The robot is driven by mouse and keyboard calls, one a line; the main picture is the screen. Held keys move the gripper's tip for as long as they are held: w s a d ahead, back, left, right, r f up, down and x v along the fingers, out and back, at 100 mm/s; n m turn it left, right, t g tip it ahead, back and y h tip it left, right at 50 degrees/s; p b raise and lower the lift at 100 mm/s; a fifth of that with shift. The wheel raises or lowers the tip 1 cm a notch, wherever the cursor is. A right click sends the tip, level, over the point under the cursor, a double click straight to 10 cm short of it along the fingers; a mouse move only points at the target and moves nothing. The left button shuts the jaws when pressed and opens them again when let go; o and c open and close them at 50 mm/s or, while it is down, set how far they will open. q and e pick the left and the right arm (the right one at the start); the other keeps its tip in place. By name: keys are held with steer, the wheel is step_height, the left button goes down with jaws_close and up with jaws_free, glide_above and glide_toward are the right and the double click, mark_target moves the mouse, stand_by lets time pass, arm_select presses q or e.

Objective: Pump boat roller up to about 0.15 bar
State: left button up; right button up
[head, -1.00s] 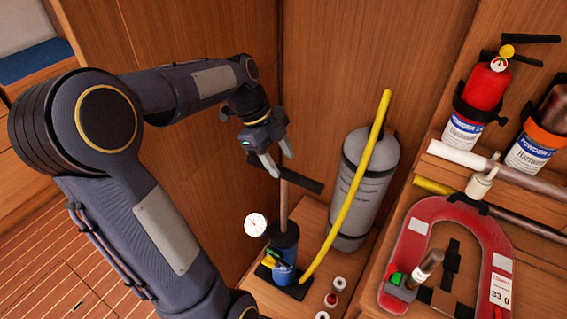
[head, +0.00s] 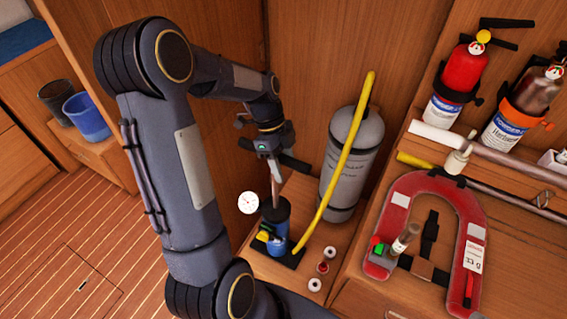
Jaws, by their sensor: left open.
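The blue hand pump (head: 277,243) stands on a black base on the wooden ledge, its rod up and its black crossbar handle (head: 297,164) on top. A round white gauge (head: 248,203) sits beside it. A yellow hose (head: 336,180) rises from the pump across the front of the upright grey cylinder (head: 347,170), which looks like the roller. The gauge reading is too small to tell. My left gripper (head: 274,172) is open, fingers down at the handle and overlapping it; I cannot tell whether they touch. My right gripper is out of view.
Small spools (head: 322,268) lie right of the pump. A red horseshoe-shaped float (head: 398,210), extinguishers (head: 463,72) and a white tube (head: 440,137) are at the right. Buckets (head: 87,116) stand at the left. A wooden wall is close behind the pump; the floor at left is clear.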

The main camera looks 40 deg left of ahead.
arm_select(q)
jaws_close()
stand_by(0.3)
step_height(320, 180, down, 17)
steer(key=b, duration=1.4)
steer(key=shift+r, duration=0.25)
jaws_free()
steer(key=v, duration=0.8)
